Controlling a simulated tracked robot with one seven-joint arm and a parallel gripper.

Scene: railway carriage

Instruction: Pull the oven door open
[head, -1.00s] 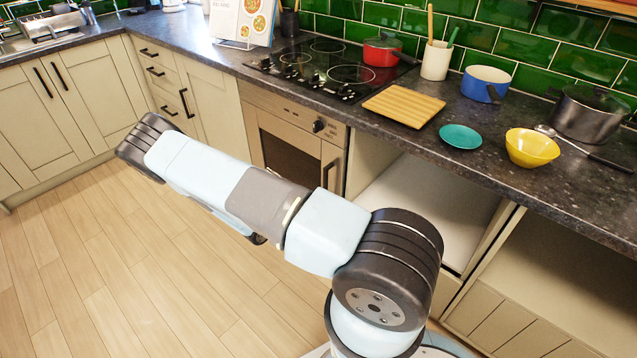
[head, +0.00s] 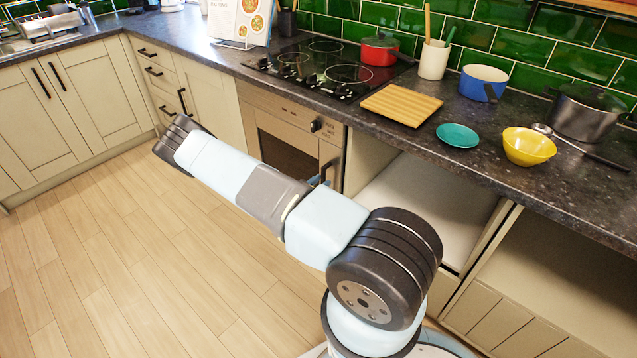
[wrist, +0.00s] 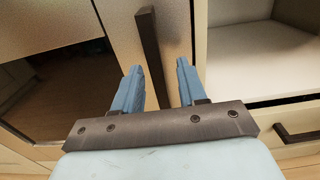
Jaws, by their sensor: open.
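The oven (head: 292,112) is built in under the hob, and its door (head: 288,152) with a dark glass pane is shut. A dark upright handle (head: 325,172) is on the door's right side. In the wrist view the door (wrist: 60,80) fills the left, and the handle (wrist: 149,45) stands ahead of my gripper (wrist: 158,68). My gripper is open. In the head view my arm hides most of the gripper.
Right of the oven is an open compartment with a pale shelf (head: 428,212). The worktop above holds a wooden board (head: 401,104), a teal plate (head: 458,135) and a yellow bowl (head: 528,147). The wooden floor (head: 130,270) left of my arm is clear.

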